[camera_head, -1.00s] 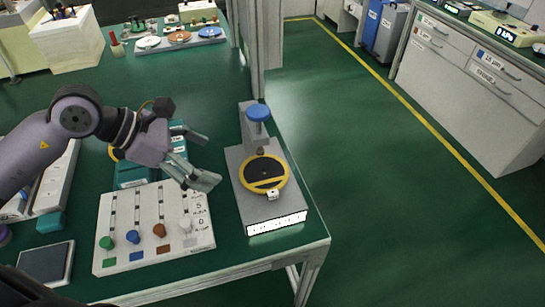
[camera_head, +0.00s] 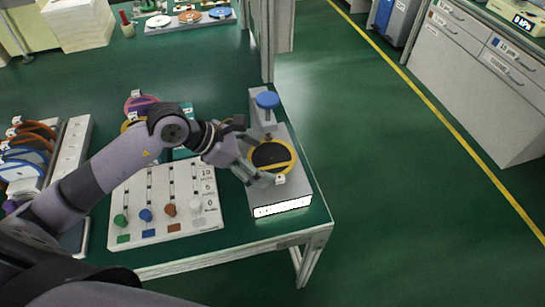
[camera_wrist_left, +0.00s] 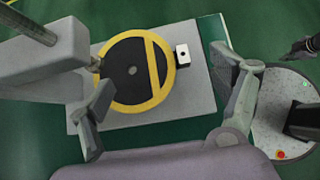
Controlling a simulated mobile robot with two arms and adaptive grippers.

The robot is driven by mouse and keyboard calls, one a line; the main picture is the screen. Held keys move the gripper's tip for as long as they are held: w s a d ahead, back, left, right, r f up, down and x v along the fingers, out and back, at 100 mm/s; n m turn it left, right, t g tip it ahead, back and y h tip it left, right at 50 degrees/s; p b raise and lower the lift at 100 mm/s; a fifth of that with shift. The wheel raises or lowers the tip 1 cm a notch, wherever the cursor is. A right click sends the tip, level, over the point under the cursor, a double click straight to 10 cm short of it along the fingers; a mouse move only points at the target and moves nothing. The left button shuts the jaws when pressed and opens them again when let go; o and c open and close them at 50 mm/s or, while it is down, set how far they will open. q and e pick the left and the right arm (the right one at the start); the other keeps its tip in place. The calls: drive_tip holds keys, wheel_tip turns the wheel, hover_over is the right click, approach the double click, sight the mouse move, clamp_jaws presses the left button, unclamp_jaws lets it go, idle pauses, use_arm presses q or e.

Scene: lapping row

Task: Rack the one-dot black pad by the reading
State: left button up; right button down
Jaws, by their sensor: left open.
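The black pad (camera_head: 270,156) has a yellow rim and a yellow bar across it. It lies flat on the grey gauge stand (camera_head: 283,190), under the post with the blue knob (camera_head: 267,100). Its white tag (camera_wrist_left: 183,55) carries one dark dot. My left gripper (camera_head: 258,160) is open above the pad's left side; in the left wrist view its fingers (camera_wrist_left: 168,100) stand on either side of the pad's lower part, with no grip visible. The stand's front display (camera_head: 283,206) is lit but too small to read. A dark part at the wrist view's right edge may be my right gripper (camera_wrist_left: 300,47).
A white board (camera_head: 165,225) with green, blue, brown and white knobs lies left of the stand. A rack of coloured pads (camera_head: 30,150) stands at far left. A pink pad (camera_head: 140,103) is behind my arm. The table's right edge is close to the stand.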

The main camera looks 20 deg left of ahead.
sight(282, 169)
use_arm(q)
drive_tip(key=p+x, duration=0.1)
drive_tip(key=x, duration=0.3)
drive_tip(key=shift+w+d, duration=0.15)
drive_tip(key=shift+d, duration=0.1)
drive_tip(key=shift+w+d+f+p, duration=0.15)
drive_tip(key=shift+d+f+p, duration=0.15)
drive_tip(key=shift+f, duration=0.1)
drive_tip(key=shift+a, duration=0.2)
clamp_jaws()
idle(0.4)
